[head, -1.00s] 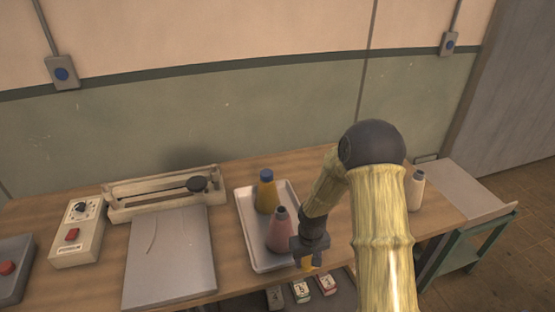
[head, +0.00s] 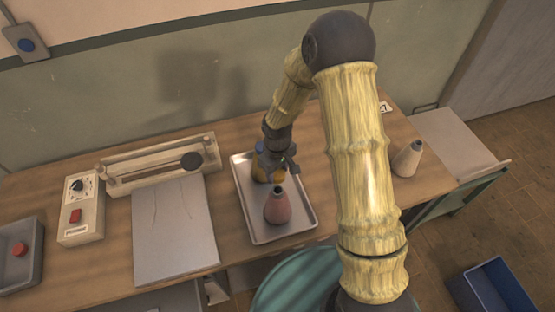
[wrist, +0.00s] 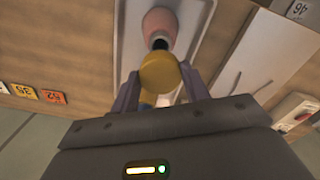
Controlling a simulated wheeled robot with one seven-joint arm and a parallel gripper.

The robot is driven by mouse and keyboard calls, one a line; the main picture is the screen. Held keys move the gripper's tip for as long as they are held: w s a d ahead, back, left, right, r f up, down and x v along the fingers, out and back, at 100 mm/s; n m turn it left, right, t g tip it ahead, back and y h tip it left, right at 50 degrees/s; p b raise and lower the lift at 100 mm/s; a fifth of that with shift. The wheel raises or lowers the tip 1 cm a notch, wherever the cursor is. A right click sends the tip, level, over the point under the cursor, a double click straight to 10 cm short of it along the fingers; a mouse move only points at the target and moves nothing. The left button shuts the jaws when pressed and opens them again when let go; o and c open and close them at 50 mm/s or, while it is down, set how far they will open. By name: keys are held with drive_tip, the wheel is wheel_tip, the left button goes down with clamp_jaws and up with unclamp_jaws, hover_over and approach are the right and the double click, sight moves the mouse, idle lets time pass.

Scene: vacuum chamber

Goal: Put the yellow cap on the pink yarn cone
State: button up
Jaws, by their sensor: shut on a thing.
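The pink yarn cone (head: 278,208) stands upright on a pale metal tray (head: 300,220), its dark tip bare; it also shows in the wrist view (wrist: 160,28). The yellow cap (wrist: 160,74) is between the fingers of my gripper (wrist: 158,82), which is shut on it. In the wrist view the cap lies just below the cone's dark tip, apart from it or barely overlapping. In the head view my gripper (head: 278,163) is just above and behind the pink cone, and the cap is hidden there.
A yellow cone with a blue cap (head: 260,147) stands on the tray behind my gripper, partly covered. A white cone (head: 407,160) stands on the bench at the right. A grey plate (head: 172,235) and a control box (head: 82,208) lie left. A blue bin (head: 492,290) is on the floor.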

drive_tip(key=shift+s+d, duration=0.1)
drive_tip(key=shift+s, duration=0.25)
drive_tip(key=shift+f+b, duration=0.2)
drive_tip(key=shift+b, duration=0.1)
drive_tip(key=shift+w+f+b, duration=0.1)
drive_tip(key=shift+f+b, duration=2.05)
drive_tip(key=shift+f, duration=0.55)
drive_tip(key=shift+w, duration=0.1)
